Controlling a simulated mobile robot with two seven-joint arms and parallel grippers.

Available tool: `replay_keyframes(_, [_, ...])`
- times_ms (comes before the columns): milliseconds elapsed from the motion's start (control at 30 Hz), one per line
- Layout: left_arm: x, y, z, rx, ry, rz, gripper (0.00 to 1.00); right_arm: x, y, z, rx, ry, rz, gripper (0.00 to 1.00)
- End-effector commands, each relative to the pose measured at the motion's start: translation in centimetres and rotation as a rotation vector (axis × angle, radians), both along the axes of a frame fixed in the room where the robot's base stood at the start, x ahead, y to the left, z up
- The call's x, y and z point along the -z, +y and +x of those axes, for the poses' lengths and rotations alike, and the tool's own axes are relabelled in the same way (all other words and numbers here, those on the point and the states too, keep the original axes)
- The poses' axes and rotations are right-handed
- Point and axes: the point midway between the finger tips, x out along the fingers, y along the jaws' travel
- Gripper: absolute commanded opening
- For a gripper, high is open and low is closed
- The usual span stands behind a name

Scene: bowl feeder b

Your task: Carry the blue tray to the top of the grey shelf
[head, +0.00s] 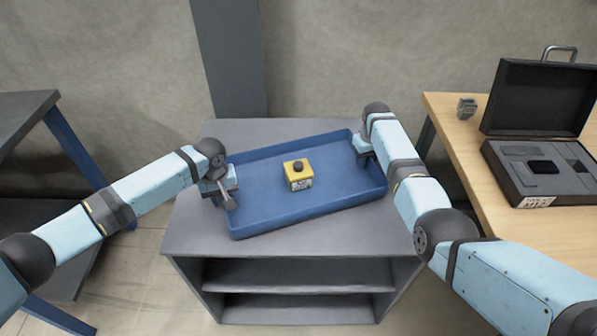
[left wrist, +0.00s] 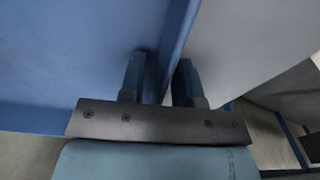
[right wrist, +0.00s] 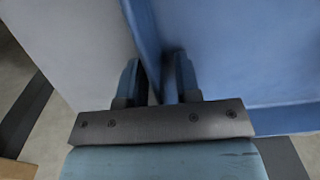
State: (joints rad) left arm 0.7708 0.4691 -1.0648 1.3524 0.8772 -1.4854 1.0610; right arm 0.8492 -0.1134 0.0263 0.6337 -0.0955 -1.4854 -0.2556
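The blue tray (head: 262,226) is over the top of the grey shelf (head: 300,242), turned slightly, with its right end further back. I cannot tell whether its underside touches the shelf top. A yellow box with a dark round button (head: 298,174) stands inside the tray. My left gripper (head: 222,196) is at the tray's left wall, one finger on each side; the left wrist view shows this wall (left wrist: 172,40) between the fingers. My right gripper (head: 366,152) straddles the right wall (right wrist: 143,30) likewise. Both look closed on the walls.
A wooden table (head: 455,150) stands at the right with an open black case (head: 530,125) and a small grey object (head: 466,107). A dark table with blue legs (head: 30,115) is at the left. A grey post (head: 228,55) rises behind the shelf. Bare shelf top shows in front.

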Motion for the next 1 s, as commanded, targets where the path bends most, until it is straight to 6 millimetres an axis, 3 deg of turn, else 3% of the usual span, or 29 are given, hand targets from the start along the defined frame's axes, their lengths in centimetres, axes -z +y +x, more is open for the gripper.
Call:
replay_keyframes(167, [-1.0,0.0,0.0,0.001,-0.001,-0.001,0.31,0.0,0.0,0.0,0.0,0.0,0.0,0.31])
replay_keyframes(500, [-8.0,-0.1,0.0,0.001,-0.004,-0.002,0.31,0.0,0.0,0.0,0.0,0.0,0.001,0.31])
replay_keyframes(700, [-11.0,0.0,0.0,0.001,-0.002,-0.002,0.31,0.0,0.0,0.0,0.0,0.0,0.001,0.31])
replay_keyframes(867, [-12.0,0.0,0.0,0.0,-0.001,-0.001,0.31,-0.2,0.0,0.0,0.0,-0.001,0.0,0.31])
replay_keyframes(1000, [-12.1,0.0,0.0,0.0,0.0,0.0,0.31,-1.8,0.0,0.1,0.0,-0.004,0.0,0.31])
